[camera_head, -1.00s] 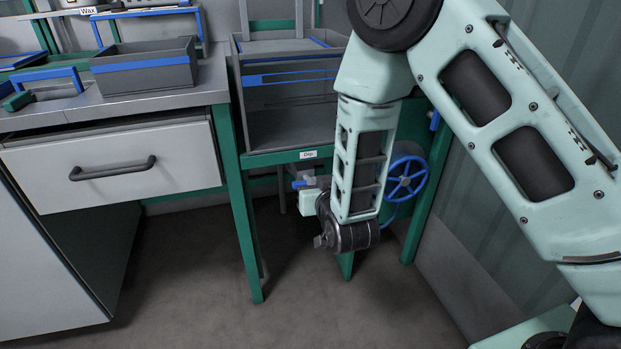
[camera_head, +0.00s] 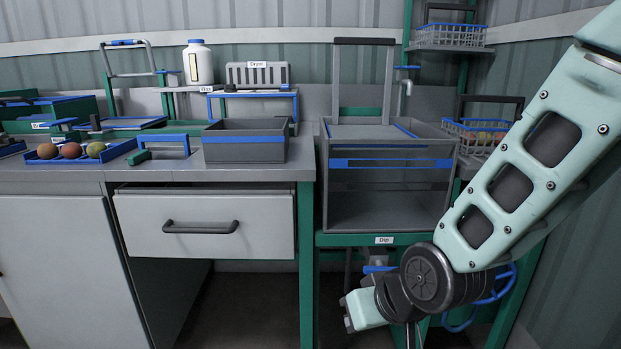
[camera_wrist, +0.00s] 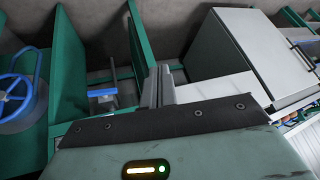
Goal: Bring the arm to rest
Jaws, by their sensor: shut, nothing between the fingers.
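My arm (camera_head: 530,160) comes down from the upper right in the head view, in front of the right end of the bench row. Its wrist joint hangs low, in front of the green stand under the tank labelled "Dip". In the wrist view my gripper (camera_wrist: 158,88) shows as two short fingers close together, shut with nothing between them. In the head view the fingers cannot be made out clearly at the bottom edge.
A blue handwheel (camera_head: 500,295) is close behind my wrist; it also shows in the wrist view (camera_wrist: 16,98). The Dip tank (camera_head: 390,200) stands behind the arm. Floor shows below.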

